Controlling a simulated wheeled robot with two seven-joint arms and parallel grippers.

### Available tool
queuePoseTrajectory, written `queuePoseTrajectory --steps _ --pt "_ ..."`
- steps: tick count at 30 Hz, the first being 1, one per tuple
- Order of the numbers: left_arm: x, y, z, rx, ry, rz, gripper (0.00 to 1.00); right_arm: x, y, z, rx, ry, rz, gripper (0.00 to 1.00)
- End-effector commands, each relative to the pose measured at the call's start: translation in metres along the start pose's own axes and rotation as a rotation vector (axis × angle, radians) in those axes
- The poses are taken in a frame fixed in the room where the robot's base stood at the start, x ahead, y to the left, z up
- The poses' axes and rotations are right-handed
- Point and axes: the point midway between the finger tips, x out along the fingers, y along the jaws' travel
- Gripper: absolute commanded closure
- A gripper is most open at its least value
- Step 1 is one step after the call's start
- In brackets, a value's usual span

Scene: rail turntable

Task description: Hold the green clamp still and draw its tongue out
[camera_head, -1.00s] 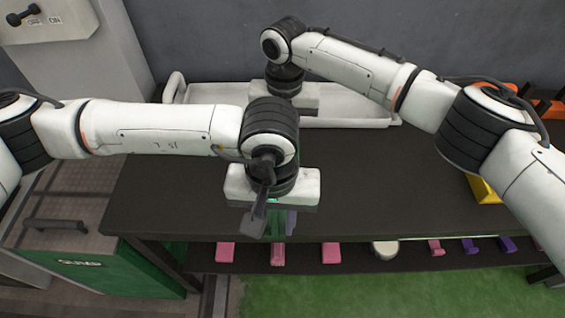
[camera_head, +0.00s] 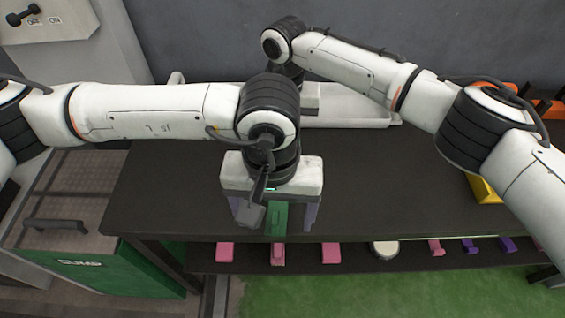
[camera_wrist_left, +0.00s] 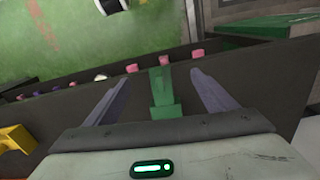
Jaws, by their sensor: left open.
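The green clamp (camera_head: 278,219) stands out below my left gripper's body in the head view, near the front edge of the dark table. It also shows in the left wrist view (camera_wrist_left: 164,108), with a narrower stretch between wider green parts. I cannot tell which part is the tongue. My left gripper (camera_wrist_left: 160,80) is open, with one purple-grey finger on each side of the clamp and a gap on both sides. My right gripper (camera_head: 312,94) is at the back by the pale tray, mostly hidden behind my left arm; its fingers do not show.
The pale tray (camera_head: 352,108) stands at the table's back. The dark table (camera_head: 390,185) is clear to the right, up to a yellow block (camera_head: 486,189). A lower shelf holds pink blocks (camera_head: 331,253), a round white piece (camera_head: 384,249) and purple pieces (camera_head: 508,244). A green bin (camera_head: 105,268) stands left.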

Motion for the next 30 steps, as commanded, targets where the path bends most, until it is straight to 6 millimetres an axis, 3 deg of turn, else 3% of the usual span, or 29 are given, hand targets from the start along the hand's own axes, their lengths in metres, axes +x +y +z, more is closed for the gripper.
queuePoseTrajectory --steps 16,27,28,30 --pt "-0.044 0.0 0.0 0.0 0.001 0.001 0.22 0.001 0.001 -0.002 -0.002 0.004 -0.001 1.0" --pt "-0.05 0.0 0.0 0.0 0.001 0.0 0.22 0.001 0.001 -0.002 -0.002 0.005 0.0 1.0" --pt "-0.05 0.0 0.0 0.0 0.001 0.0 0.22 0.001 0.001 -0.002 -0.002 0.005 0.0 0.73" --pt "-0.05 0.0 0.0 0.0 0.001 0.0 0.22 0.001 0.001 -0.002 -0.002 0.004 0.0 0.61"
